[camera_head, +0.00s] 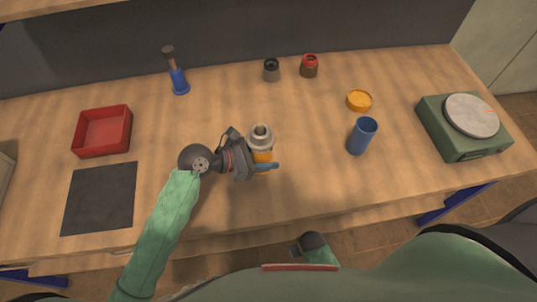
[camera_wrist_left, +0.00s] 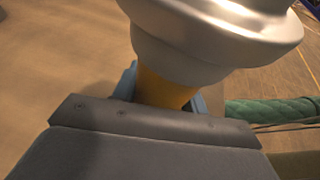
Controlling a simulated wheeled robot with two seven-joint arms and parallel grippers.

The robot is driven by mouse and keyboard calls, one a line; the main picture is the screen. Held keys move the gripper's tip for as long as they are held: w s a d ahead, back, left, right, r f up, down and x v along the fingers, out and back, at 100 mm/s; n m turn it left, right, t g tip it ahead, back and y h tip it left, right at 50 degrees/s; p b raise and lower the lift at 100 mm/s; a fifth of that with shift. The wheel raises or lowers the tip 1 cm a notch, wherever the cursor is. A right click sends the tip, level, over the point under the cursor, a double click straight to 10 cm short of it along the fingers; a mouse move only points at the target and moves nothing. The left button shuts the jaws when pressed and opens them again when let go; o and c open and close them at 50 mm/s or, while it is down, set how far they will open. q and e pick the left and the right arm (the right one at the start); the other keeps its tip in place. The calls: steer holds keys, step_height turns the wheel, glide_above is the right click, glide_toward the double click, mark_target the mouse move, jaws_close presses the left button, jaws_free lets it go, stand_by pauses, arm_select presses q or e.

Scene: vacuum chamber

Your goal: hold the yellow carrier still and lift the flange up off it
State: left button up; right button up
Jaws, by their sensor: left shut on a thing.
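The yellow carrier (camera_head: 262,157) stands on the wooden bench near its front middle, and its lower part is mostly hidden by my left gripper. The silver-grey flange (camera_head: 261,136) sits on top of it. My left gripper (camera_head: 260,163) comes in from the left, with its blue fingers shut around the carrier below the flange. In the left wrist view the yellow carrier (camera_wrist_left: 163,90) shows between the blue fingers, and the wide flange (camera_wrist_left: 205,35) rests over it with no gap that I can see.
A red tray (camera_head: 103,132) and a dark mat (camera_head: 100,198) lie left. A blue-handled tool (camera_head: 179,80), a grey jar (camera_head: 271,70) and a red-topped jar (camera_head: 309,66) stand behind. A yellow dish (camera_head: 359,101), blue cup (camera_head: 362,136) and green scale (camera_head: 463,126) are right.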

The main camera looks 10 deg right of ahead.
arm_select(q)
steer(key=shift+w+a+f, duration=0.6)
steer(key=shift+a+f, duration=0.3)
steer(key=shift+w+a+f, duration=0.55)
steer(key=shift+a+f, duration=0.4)
steer(key=shift+w+a+f, duration=0.6)
steer(key=shift+a+f, duration=0.3)
steer(key=shift+f+p, duration=0.45)
steer(key=shift+p, duration=0.2)
steer(key=o, duration=1.4)
steer(key=shift+f, duration=0.1)
steer(key=shift+c, duration=0.4)
steer(key=c, duration=0.9)
